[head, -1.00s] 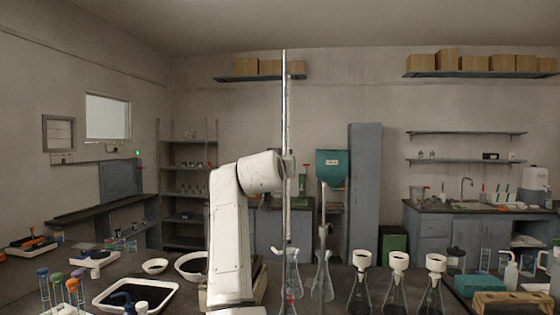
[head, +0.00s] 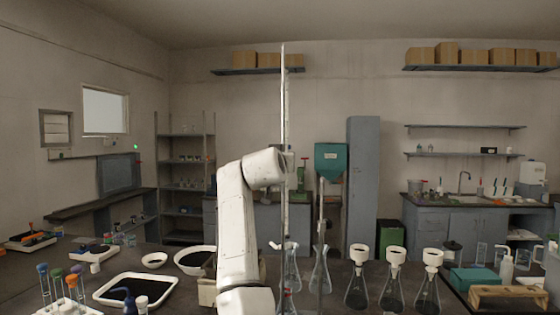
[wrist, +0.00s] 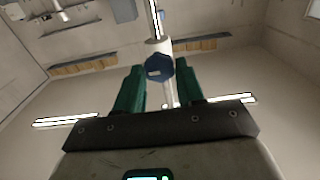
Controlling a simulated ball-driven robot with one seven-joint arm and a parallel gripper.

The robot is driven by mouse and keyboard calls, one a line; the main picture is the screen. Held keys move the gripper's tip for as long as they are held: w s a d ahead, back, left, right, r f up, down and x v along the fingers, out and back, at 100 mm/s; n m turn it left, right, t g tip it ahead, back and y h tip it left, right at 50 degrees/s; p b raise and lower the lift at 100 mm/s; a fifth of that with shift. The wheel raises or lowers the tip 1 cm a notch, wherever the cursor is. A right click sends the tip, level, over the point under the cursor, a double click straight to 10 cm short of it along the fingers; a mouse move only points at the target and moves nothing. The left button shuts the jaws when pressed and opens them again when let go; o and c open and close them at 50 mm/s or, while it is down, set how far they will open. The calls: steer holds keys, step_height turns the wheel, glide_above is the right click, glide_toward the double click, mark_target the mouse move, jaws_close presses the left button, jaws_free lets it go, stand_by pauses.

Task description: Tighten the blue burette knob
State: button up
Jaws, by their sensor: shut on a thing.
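The blue burette knob (wrist: 159,68) shows in the wrist view as a faceted blue knob in front of the pale burette body. My gripper (wrist: 160,78) has a green finger on each side of the knob and is shut on it. In the head view the burette (head: 284,110) is a tall, thin upright tube near the middle. My white arm reaches up to it from below and left. The knob and my fingers are hidden behind the arm there.
A clear flask (head: 291,268) stands below the burette, with another flask (head: 319,272) to its right. Several flasks with white funnels (head: 396,257) stand further right. A white tray (head: 136,289) and bowls (head: 194,260) lie on the bench at left.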

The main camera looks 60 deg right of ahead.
steer(key=c, duration=0.4)
steer(key=shift+o, duration=0.2)
steer(key=shift+m, duration=0.3)
steer(key=m+b, duration=0.1)
steer(key=m, duration=0.4)
steer(key=m+b, duration=0.1)
steer(key=m, duration=0.5)
steer(key=m+b, duration=0.1)
steer(key=m, duration=0.5)
steer(key=shift+s+f, duration=0.15)
steer(key=shift+f, duration=0.1)
steer(key=shift+d, duration=0.1)
steer(key=o, duration=1)
